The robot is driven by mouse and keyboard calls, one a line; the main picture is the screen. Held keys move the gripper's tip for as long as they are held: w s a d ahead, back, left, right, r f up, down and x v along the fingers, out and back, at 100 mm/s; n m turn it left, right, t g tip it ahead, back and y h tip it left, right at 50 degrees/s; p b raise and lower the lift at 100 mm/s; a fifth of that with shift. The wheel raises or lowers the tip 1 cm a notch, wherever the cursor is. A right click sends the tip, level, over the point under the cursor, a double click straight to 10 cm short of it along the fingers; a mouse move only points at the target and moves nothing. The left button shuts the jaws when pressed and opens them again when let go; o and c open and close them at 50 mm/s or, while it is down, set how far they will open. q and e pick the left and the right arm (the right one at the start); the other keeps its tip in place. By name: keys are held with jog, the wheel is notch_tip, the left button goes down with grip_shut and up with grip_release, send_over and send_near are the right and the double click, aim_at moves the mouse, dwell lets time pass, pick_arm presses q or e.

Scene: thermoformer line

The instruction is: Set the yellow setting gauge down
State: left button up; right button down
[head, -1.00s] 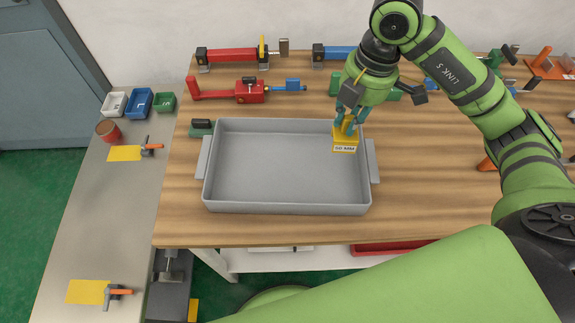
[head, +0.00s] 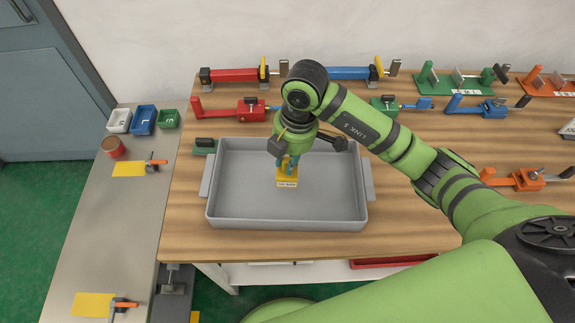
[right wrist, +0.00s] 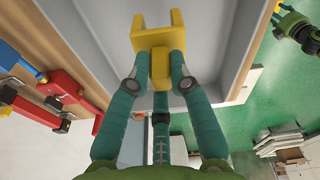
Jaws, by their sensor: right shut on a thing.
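The yellow setting gauge (head: 287,182) has a white label on its front, too small to read surely. My right gripper (head: 288,166) is shut on it from above.
The tray stands on a wooden bench (head: 400,232) and is otherwise empty. Red clamps (head: 240,110), blue clamps (head: 483,108) and a green fixture (head: 455,83) line the back. A side bench at left holds small bins (head: 143,120), a red can (head: 113,148) and yellow sheets (head: 128,169).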

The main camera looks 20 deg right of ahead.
notch_tip(320, 180, down, 3)
jog(key=shift+f+p, duration=0.2)
jog(key=shift+p, duration=0.35)
jog(key=shift+f, duration=0.25)
jog(key=shift+f, duration=0.2)
jog(key=c, duration=1.1)
grip_release()
